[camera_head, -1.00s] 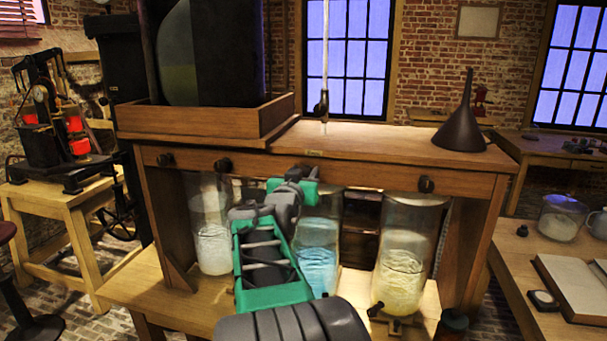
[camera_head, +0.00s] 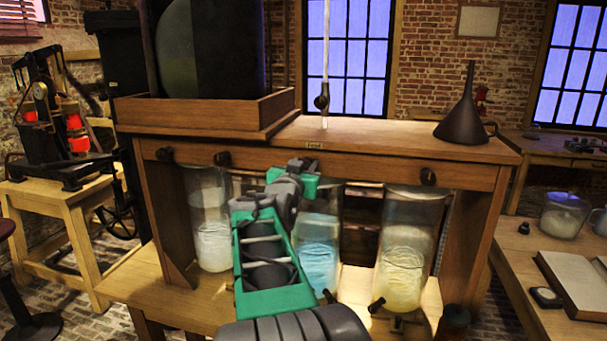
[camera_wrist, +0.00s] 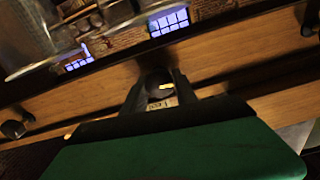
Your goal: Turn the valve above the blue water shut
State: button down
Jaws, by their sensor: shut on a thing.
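The blue water (camera_head: 318,262) stands in a glass jar below the wooden rail (camera_head: 365,170), in the head view. My gripper (camera_head: 304,168) is at the rail above that jar, and its green and grey body hides part of the jar. In the wrist view my gripper (camera_wrist: 160,86) is shut on a dark round valve knob (camera_wrist: 158,84) on the rail, one finger on each side. A small yellow mark shows between the fingers. In the head view this valve is mostly hidden behind my gripper.
Other dark knobs sit on the rail at the left (camera_head: 222,159) and right (camera_head: 428,177). A jar of pale yellow liquid (camera_head: 402,280) stands to the right, and a jar of whitish liquid (camera_head: 213,245) to the left. A dark funnel (camera_head: 462,120) stands on top.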

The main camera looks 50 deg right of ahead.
jog(key=m+b, duration=0.1)
jog(key=b, duration=0.2)
jog(key=f+m+b, duration=0.1)
jog(key=m+b, duration=0.1)
jog(key=b, duration=0.1)
jog(key=shift+s, duration=0.1)
jog(key=m+b, duration=0.5)
jog(key=b, duration=0.2)
jog(key=shift+r, duration=0.1)
jog(key=m+b, duration=0.5)
jog(key=b, duration=0.1)
jog(key=shift+d, duration=0.1)
jog(key=shift+s+r+m+b, duration=0.1)
jog(key=shift+r+m+b, duration=0.1)
jog(key=shift+m+b, duration=1.45)
jog(key=shift+m+p, duration=0.3)
jog(key=shift+m, duration=0.15)
jog(key=c, duration=1)
grip_release()
